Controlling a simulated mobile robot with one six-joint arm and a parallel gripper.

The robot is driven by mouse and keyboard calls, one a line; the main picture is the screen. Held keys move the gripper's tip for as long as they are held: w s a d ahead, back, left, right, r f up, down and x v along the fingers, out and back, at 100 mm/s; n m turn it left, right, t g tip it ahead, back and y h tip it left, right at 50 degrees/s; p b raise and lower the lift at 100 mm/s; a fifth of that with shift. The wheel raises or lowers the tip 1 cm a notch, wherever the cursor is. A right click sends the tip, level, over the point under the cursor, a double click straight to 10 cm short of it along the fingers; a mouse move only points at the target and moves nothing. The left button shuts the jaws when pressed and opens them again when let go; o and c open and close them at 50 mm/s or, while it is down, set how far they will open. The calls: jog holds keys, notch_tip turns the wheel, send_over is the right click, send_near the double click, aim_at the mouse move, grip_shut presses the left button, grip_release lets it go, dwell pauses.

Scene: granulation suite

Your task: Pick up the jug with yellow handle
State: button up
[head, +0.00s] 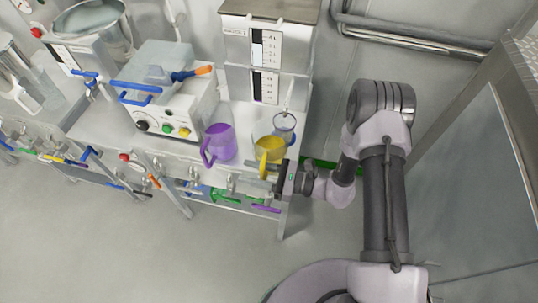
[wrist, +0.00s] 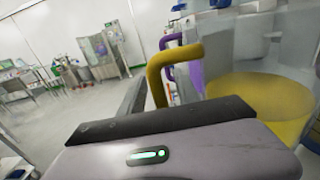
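The jug with the yellow handle (head: 265,149) stands near the right front corner of the steel table. It is clear with yellow content and looks upright. In the wrist view its yellow handle (wrist: 182,54) rises close in front of my gripper, and its body (wrist: 262,100) fills the right side. My gripper (head: 261,180) is at the table's front edge, beside the handle. Its fingers look apart, with the handle's lower end near or between them. The lower end is partly hidden by a finger, and I cannot tell whether they touch.
A purple jug (head: 221,142) stands just left of the yellow one. A clear beaker (head: 285,125) is close behind on the right. A white instrument box (head: 170,95) and a tall steel unit (head: 268,58) stand behind. Clamps with coloured handles line the table's front. The floor (head: 130,245) in front is clear.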

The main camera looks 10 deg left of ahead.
jog(key=shift+d, duration=0.1)
jog(key=shift+c, duration=0.2)
grip_shut()
dwell(1.1)
